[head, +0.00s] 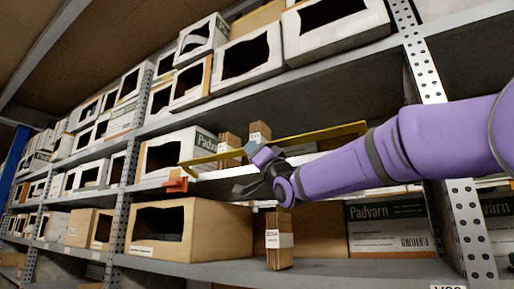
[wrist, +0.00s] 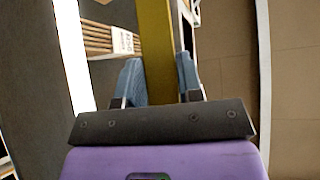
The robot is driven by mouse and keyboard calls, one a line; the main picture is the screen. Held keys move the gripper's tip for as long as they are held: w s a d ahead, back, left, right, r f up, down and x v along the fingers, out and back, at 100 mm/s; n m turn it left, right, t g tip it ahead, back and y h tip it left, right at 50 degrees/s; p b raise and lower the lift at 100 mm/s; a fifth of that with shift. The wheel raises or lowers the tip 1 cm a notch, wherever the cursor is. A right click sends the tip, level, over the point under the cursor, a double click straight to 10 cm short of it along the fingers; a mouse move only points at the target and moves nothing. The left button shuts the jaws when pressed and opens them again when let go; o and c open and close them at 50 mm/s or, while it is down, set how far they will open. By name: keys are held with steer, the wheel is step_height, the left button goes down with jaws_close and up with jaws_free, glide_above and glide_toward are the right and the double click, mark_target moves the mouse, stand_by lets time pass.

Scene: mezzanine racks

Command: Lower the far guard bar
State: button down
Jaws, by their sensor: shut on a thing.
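The yellow guard bar (head: 325,134) runs across the front of a middle shelf bay in the head view. I cannot tell whether the bar touches the bracket. My gripper (head: 262,155) is shut on the bar near its middle. In the wrist view the bar (wrist: 154,40) passes between the two blue-grey fingers of my gripper (wrist: 158,82). The bar's right end is near my forearm; what holds it there is not clear.
Small brown cartons (head: 260,133) stand behind the bar, also in the wrist view (wrist: 100,38). A perforated post (head: 466,225) rises at right, close to my forearm.

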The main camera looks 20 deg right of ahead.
steer(key=shift+f+n+g+y, duration=0.5)
steer(key=shift+f+n+y, duration=0.05)
steer(key=shift+n+y, duration=0.65)
steer(key=shift+f+n+g+y, duration=0.5)
steer(key=shift+n+y, duration=0.55)
steer(key=shift+n, duration=0.3)
steer(key=shift+f+n+g+y, duration=0.5)
steer(key=shift+f+n+y, duration=0.05)
steer(key=shift+n+y, duration=0.65)
steer(key=shift+f, duration=0.1)
steer(key=c, duration=0.8)
jaws_free()
steer(key=shift+w+d, duration=0.1)
steer(key=shift+d, duration=0.05)
steer(key=shift+o, duration=0.2)
steer(key=v, duration=1)
steer(key=shift+s+f, duration=0.25)
steer(key=shift+s, duration=0.05)
